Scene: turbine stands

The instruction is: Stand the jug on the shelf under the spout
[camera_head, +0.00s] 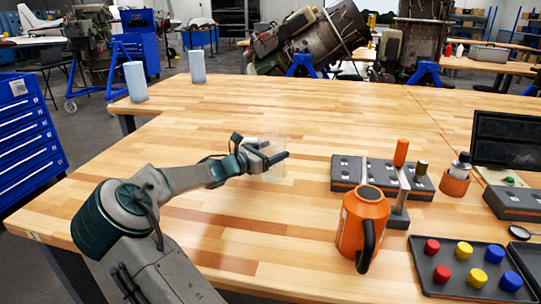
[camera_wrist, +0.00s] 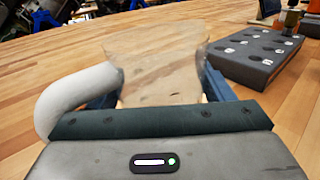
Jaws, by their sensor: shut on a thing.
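My gripper (camera_head: 272,160) is shut on a clear, see-through jug (camera_head: 272,147), held out over the left-middle of the wooden bench. In the wrist view the jug (camera_wrist: 155,62) stands between the blue-grey fingers, its wide rim at the top. A pale curved tube (camera_wrist: 72,95) is at its left; I cannot tell whether it is the jug's handle. The jug's bottom is hidden, so I cannot tell whether it touches the bench. I cannot clearly make out a spout or a shelf in either view.
Right of my gripper are a dark grey block with holes (camera_head: 346,172), an orange pot with a black handle (camera_head: 362,224) and an orange-topped post (camera_head: 401,153). A dark tray (camera_head: 440,272) holds coloured pegs at front right. Two pale cylinders (camera_head: 197,67) stand at the back. The bench's middle is clear.

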